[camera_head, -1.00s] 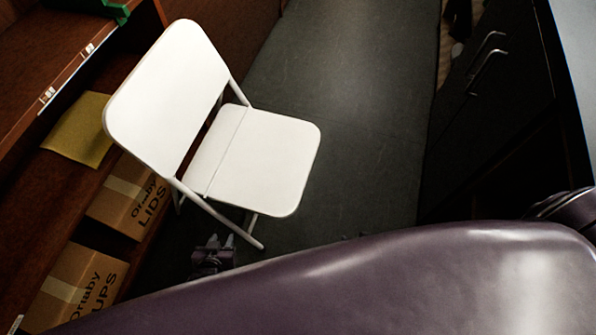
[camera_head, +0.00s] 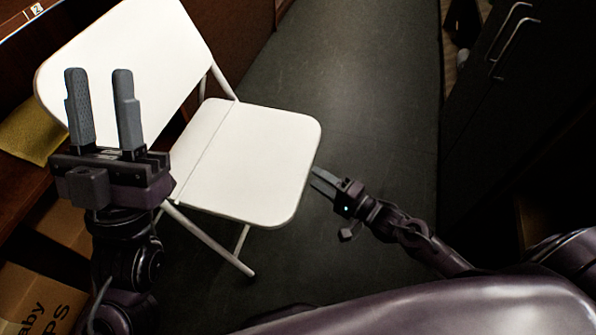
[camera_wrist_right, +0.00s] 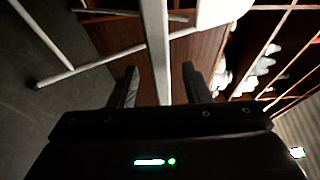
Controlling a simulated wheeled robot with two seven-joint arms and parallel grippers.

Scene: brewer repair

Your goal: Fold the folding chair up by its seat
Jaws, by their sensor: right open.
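The white folding chair stands unfolded, with its backrest (camera_head: 150,50) at the upper left and its flat seat (camera_head: 250,165) in the middle of the head view. My right gripper (camera_head: 316,178) is open at the seat's right edge. In the right wrist view, the seat seen edge-on (camera_wrist_right: 155,45) runs as a pale bar between the open fingers of my right gripper (camera_wrist_right: 159,68), with a gap on each side. My left gripper (camera_head: 99,75) is open and empty, its fingers pointing up, overlapping the backrest in the head view. Its distance from the backrest is unclear.
Cardboard boxes (camera_head: 40,300) sit on the wooden shelving at the left, near a yellow sheet (camera_head: 32,130). A dark cabinet with metal handles (camera_head: 510,40) stands at the right. The dark floor (camera_head: 370,90) between is clear.

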